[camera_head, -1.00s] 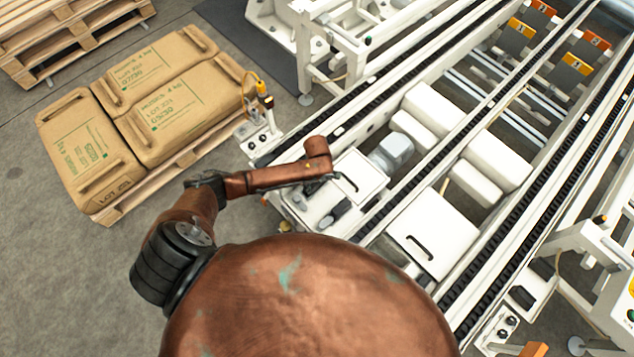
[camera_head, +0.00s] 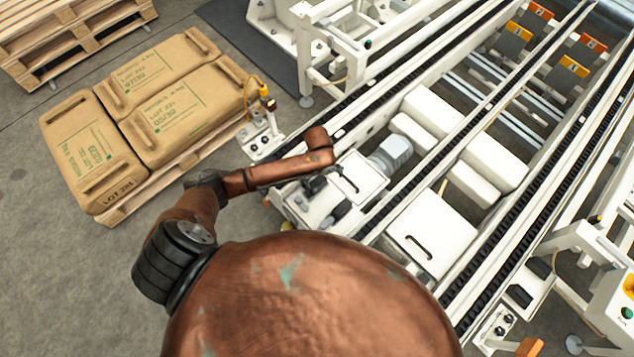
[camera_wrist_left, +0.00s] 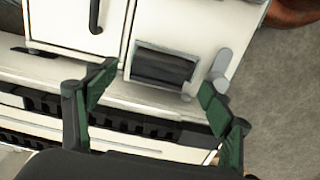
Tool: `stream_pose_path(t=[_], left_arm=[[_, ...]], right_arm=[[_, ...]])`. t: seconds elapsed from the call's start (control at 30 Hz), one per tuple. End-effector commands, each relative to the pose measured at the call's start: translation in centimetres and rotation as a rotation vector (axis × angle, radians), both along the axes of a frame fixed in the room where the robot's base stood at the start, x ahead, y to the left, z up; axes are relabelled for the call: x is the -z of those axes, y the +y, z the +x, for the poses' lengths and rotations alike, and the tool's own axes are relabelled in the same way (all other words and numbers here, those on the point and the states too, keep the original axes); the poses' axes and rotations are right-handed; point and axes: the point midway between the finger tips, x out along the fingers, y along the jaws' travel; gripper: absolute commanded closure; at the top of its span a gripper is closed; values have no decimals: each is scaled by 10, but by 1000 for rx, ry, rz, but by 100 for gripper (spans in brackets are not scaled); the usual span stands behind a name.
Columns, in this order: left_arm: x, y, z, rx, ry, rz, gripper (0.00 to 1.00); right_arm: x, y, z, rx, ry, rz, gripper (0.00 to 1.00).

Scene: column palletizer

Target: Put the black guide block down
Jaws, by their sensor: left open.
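A dark block, which looks like the black guide block (camera_wrist_left: 163,66), lies on a white machine surface in the left wrist view, beside a panel with a black handle. In the head view a dark block (camera_head: 341,210) shows on the white machine deck below the handled panel. My left gripper (camera_wrist_left: 155,88) is open, its two green-padded fingers wide apart with nothing between the tips. The block lies ahead of the fingers, apart from them. In the head view this gripper (camera_head: 315,185) is small, dark and mostly hidden under my wrist. My right gripper is out of view.
A grey peg (camera_wrist_left: 220,62) stands right of the block. Conveyor rails with black chain (camera_head: 520,255) run along the machine. A pallet (camera_head: 125,212) of brown sacks (camera_head: 95,155) stands at left. Bare floor lies left of the machine.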

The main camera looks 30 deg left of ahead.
Motion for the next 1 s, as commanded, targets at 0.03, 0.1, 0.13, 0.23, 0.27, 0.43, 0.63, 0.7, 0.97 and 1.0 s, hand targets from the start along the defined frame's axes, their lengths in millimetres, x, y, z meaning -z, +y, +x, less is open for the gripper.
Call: stream_pose_path(t=[0.03,0.1,0.13,0.23,0.27,0.43,0.63,0.7,0.97,1.0], left_arm=[[-16,-1,1,1,-3,-2,25],[-29,-1,1,1,-3,-2,25],[-34,-1,0,1,-3,-2,25],[-48,-1,0,0,-2,-2,25],[-52,-1,0,1,-2,-2,25],[-61,0,0,0,1,-1,25],[-62,0,0,0,1,-1,25],[-62,0,0,0,1,-1,25],[-62,0,0,0,1,-1,25],[-62,0,0,0,0,-1,25]], right_arm=[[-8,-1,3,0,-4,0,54],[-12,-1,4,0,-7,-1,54],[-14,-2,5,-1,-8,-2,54],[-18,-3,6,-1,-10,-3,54],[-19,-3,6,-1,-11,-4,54],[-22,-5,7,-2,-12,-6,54],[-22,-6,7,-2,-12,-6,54],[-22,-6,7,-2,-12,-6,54],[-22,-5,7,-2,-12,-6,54],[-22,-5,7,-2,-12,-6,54]])
